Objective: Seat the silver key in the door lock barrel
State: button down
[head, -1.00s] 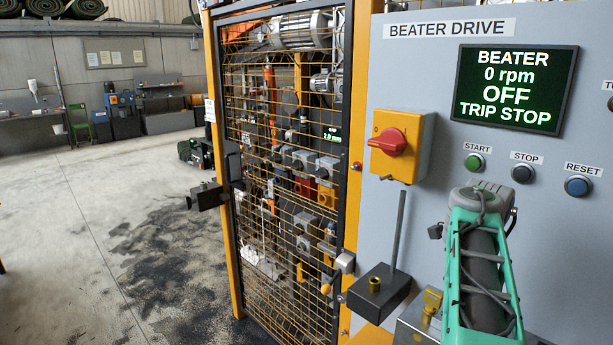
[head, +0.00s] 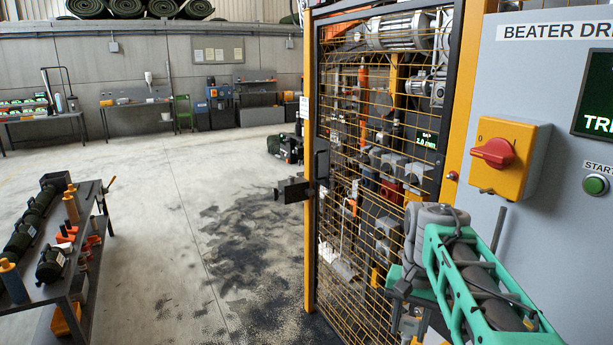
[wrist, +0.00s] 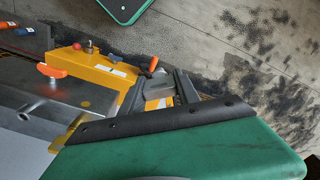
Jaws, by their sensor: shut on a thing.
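My gripper (head: 405,295) is low in front of the right side of the mesh door (head: 375,150), partly hidden by my mint-green arm. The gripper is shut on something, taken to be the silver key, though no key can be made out. In the wrist view, a grey lock box (wrist: 158,87) with an orange handle (wrist: 152,65) is beyond the finger, apart from it. The lock barrel's opening cannot be made out.
A yellow switch box with a red knob (head: 493,152) is on the grey panel at right. A dark box (head: 292,190) juts from the door's left post. A dark bench (head: 80,270) with tools stands at left. The floor between is open, with dark crumbs.

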jog(key=a+f+n, duration=0.1)
jog(key=a+n, duration=0.4)
jog(key=a, duration=0.2)
jog(key=shift+n, duration=0.4)
